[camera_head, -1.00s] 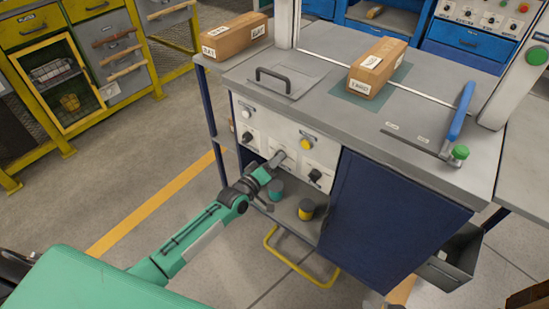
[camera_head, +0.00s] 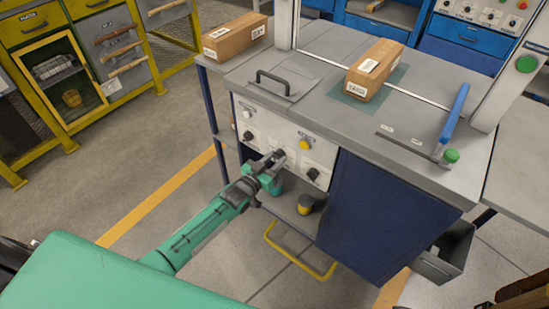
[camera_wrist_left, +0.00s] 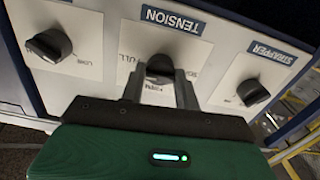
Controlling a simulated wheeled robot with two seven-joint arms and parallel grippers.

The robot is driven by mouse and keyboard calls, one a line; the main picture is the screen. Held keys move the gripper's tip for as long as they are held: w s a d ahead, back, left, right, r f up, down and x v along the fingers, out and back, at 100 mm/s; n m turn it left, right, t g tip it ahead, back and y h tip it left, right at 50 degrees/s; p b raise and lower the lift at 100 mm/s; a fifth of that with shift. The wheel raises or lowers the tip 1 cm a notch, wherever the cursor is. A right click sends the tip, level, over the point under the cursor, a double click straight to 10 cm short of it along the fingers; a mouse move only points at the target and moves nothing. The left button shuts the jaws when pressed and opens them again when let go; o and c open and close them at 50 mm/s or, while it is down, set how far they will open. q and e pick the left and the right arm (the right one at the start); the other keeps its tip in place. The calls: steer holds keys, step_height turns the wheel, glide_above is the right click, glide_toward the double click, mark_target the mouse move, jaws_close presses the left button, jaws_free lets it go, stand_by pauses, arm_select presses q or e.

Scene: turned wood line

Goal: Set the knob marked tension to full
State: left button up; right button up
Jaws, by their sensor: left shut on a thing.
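The tension knob (camera_wrist_left: 160,68) is a dark round knob on a white plate, under the upside-down label TENSION (camera_wrist_left: 172,18). My left gripper (camera_wrist_left: 160,88) is shut on it, one finger on each side. In the head view the left gripper (camera_head: 274,158) reaches the white front panel (camera_head: 262,121) of the grey bench and covers most of that knob. A partly hidden scale word ending in ULL (camera_wrist_left: 126,58) is left of the knob in the wrist view. The knob's pointer is not clear. My right gripper is not in view.
The strapper knob (camera_wrist_left: 252,92) and another dark knob (camera_wrist_left: 48,46) flank the held one. A yellow button (camera_head: 305,144) is above on the panel. A yellow-and-dark cup (camera_head: 306,204) stands on the shelf below. A yellow rail (camera_head: 300,254) sticks out low.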

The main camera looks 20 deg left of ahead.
arm_select(q)
steer(key=shift+f+m, duration=0.15)
steer(key=shift+m, duration=0.45)
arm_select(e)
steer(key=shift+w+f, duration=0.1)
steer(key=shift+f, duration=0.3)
arm_select(q)
steer(key=o, duration=1)
steer(key=shift+p+v, duration=0.7)
steer(key=shift+v, duration=6.25)
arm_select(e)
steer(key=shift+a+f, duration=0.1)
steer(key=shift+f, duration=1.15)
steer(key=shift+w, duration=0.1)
